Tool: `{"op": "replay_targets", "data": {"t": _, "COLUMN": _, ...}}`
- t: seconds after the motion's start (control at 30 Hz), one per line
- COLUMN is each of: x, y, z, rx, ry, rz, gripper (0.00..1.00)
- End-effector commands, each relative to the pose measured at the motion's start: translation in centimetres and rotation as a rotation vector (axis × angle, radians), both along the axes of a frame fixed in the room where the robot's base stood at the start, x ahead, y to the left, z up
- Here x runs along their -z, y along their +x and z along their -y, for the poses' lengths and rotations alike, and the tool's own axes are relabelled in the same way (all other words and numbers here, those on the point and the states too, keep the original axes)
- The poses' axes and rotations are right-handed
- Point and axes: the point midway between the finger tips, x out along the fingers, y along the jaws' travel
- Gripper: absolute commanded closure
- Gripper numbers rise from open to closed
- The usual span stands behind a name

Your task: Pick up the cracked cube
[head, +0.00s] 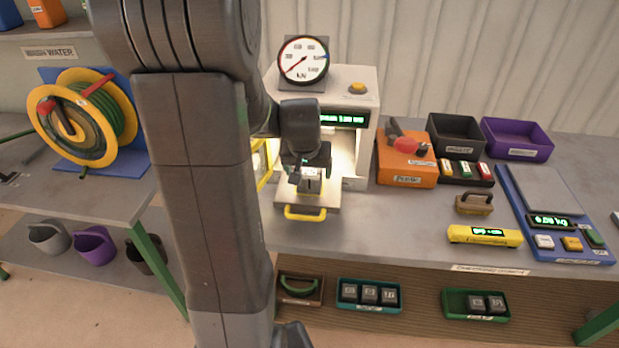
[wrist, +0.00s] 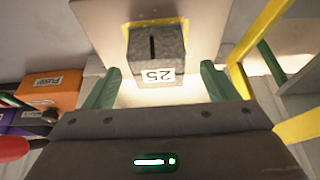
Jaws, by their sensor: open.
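A dark grey cube (wrist: 157,46) with a black crack-like slot in its top and a white label, "25" upside down, sits on the press's pale plate (wrist: 205,25). In the head view the cube (head: 311,184) is on the plate under my gripper, partly covered. My gripper (wrist: 160,72) is open, its green fingers apart on the left and right of the cube's near end, with gaps on both sides. In the head view my gripper (head: 309,163) is just above the cube, in front of the lit press opening.
The white press (head: 355,100) stands behind, with a dial gauge (head: 303,60) on top and a yellow handle (head: 305,213) in front. A yellow frame (wrist: 262,35) is close on the right in the wrist view. Other cubes lie in a teal tray (head: 370,307) and a green tray (head: 460,303) below.

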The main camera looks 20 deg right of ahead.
Motion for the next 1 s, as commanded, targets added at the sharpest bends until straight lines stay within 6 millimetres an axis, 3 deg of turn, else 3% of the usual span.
{"op": "replay_targets", "data": {"t": 0.3, "x": 3.1, "y": 1.1, "z": 0.9, "rx": 0.000, "ry": 0.002, "rz": -0.003, "gripper": 0.20}}
{"op": "replay_targets", "data": {"t": 0.63, "x": 3.4, "y": 1.2, "z": 1.0, "rx": 0.000, "ry": 0.000, "rz": 0.000, "gripper": 0.22}}
{"op": "replay_targets", "data": {"t": 0.93, "x": 3.4, "y": 1.2, "z": 1.0, "rx": 0.000, "ry": 0.000, "rz": 0.000, "gripper": 0.81}}
{"op": "replay_targets", "data": {"t": 1.0, "x": 3.3, "y": 1.3, "z": 1.0, "rx": 0.000, "ry": -0.001, "rz": 0.001, "gripper": 0.81}}
